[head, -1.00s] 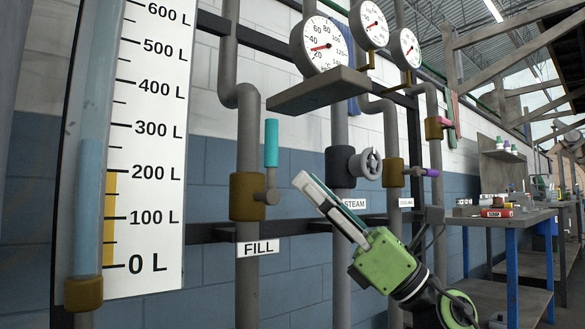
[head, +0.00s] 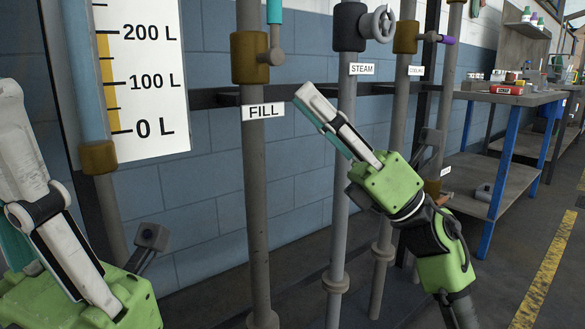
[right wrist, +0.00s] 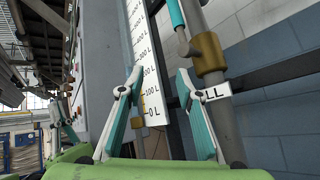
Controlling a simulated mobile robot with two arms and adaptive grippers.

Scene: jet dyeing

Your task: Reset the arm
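My right gripper (head: 303,94) points up and left in front of the pipes, right of the FILL label (head: 263,112). In the right wrist view its two fingers (right wrist: 158,74) stand apart with nothing between them. My left gripper (head: 18,95) is at the left edge of the head view, partly cut off; its finger spacing is unclear. The fill valve (head: 249,58) has a teal handle (head: 274,14), cut off by the top edge. In the right wrist view this handle (right wrist: 176,12) lies beyond the fingers.
A level gauge board (head: 145,80) stands at the left. The steam valve's handwheel (head: 382,24) and the cooling valve's purple handle (head: 440,39) are at the top. A workbench (head: 510,96) with small items stands right. Floor is open beside the yellow line (head: 545,270).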

